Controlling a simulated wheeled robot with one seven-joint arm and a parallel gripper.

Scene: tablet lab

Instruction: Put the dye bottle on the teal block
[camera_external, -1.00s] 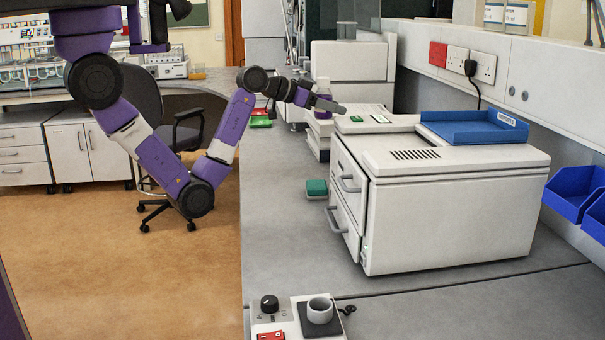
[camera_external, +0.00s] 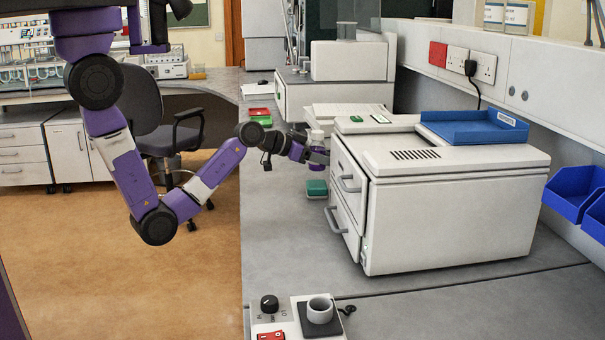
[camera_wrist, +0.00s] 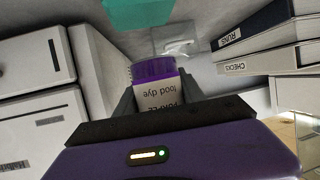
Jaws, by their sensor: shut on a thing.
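In the wrist view the bottle (camera_wrist: 158,92) sits between the fingers, purple end pointing toward the teal block (camera_wrist: 138,12). In the external view the teal block (camera_external: 317,188) lies on the grey bench, just below the bottle, with a small gap between them. The bottle looks about upright. The fingers partly hide its middle.
A large white machine (camera_external: 450,215) with drawer handles stands close right of the block. A blue tray (camera_external: 472,130) is on top of it. Red (camera_external: 260,112) and green (camera_external: 261,121) items lie farther back. Bench space in front of the block is free. Binders (camera_wrist: 265,62) show in the wrist view.

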